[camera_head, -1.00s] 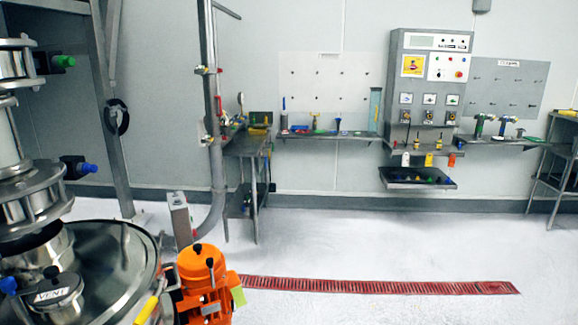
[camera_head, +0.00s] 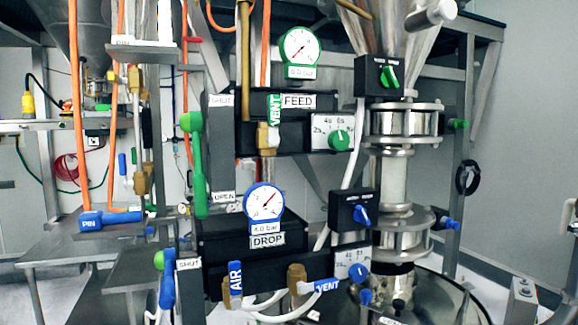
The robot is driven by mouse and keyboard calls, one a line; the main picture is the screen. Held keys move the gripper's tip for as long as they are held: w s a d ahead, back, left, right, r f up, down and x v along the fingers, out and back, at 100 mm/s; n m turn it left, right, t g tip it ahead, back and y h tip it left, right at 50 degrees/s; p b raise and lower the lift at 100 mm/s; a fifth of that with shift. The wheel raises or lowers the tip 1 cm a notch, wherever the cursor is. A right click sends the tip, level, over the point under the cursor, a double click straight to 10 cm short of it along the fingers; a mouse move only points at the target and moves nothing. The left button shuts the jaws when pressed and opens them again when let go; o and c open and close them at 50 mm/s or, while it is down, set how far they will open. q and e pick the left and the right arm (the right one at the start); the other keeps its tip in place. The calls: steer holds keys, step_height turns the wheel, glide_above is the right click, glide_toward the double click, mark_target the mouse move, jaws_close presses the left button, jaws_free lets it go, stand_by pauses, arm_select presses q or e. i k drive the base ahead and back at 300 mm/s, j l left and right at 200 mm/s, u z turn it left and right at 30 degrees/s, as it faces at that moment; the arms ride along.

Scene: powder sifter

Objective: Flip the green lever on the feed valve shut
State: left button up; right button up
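The green lever (camera_head: 200,180) is on the left side of the black FEED valve box (camera_head: 300,135) in the head view. It stands upright. Its thick lower end hangs beside the OPEN label (camera_head: 224,197), and its upper end is near the SHUT label (camera_head: 221,100). A round green knob (camera_head: 186,122) shows at its top. The FEED label (camera_head: 298,101) and a green-rimmed gauge (camera_head: 300,45) are to the right. Neither of my grippers is in view.
Below is the DROP box (camera_head: 235,235) with a blue-rimmed gauge (camera_head: 264,202) and a blue lever (camera_head: 168,280). Orange hoses (camera_head: 77,120) and brass fittings (camera_head: 140,175) are close to the left. The steel sifter column (camera_head: 393,175) stands on the right.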

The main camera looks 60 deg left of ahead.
mark_target(190, 122)
steer(key=u, duration=2.5)
